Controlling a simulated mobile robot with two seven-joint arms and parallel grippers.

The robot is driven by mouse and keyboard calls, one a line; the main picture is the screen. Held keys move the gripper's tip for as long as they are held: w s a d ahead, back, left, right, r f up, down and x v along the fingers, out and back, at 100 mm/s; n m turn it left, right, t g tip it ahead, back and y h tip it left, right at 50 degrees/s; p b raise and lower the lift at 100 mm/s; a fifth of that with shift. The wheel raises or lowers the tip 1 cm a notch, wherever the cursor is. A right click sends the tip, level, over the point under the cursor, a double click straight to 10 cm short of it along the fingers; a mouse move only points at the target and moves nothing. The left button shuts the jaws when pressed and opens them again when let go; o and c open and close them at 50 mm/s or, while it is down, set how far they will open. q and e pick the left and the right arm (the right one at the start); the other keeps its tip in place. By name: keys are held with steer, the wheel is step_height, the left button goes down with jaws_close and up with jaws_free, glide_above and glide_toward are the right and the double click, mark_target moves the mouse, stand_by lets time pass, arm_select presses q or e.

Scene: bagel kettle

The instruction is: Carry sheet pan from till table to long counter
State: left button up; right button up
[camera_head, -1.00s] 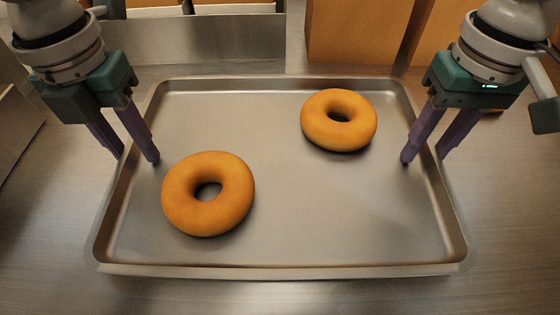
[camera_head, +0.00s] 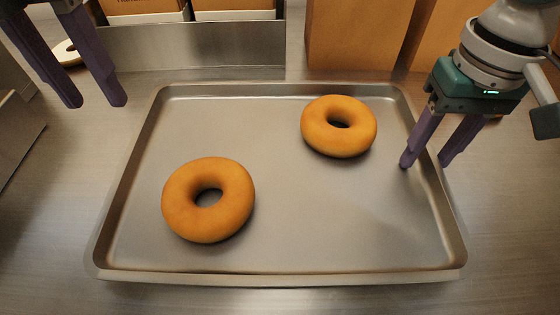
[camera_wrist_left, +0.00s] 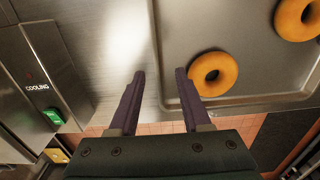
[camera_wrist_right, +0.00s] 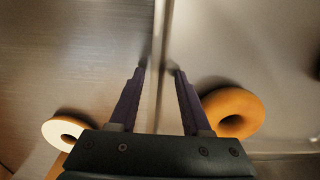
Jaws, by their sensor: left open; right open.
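The sheet pan (camera_head: 300,255) is a shallow grey metal tray lying flat on a steel surface. Two orange-brown bagels lie in it: one at the front left (camera_head: 180,205) and one at the back right (camera_head: 350,148). My left gripper (camera_head: 95,104) is open and empty, raised above and left of the pan's back left corner, apart from the rim. My right gripper (camera_head: 423,163) is open at the pan's right rim, one finger inside and one outside. The right wrist view shows the rim (camera_wrist_right: 160,60) running between its two fingertips.
Brown paper bags (camera_head: 358,32) stand behind the pan. A metal rack (camera_head: 190,42) with brown packages stands at the back left, near a pale ring (camera_head: 66,52). A box labelled COOLING with a green switch (camera_wrist_left: 54,117) stands at the left.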

step_height(320, 180, up, 12)
stand_by(0.6)
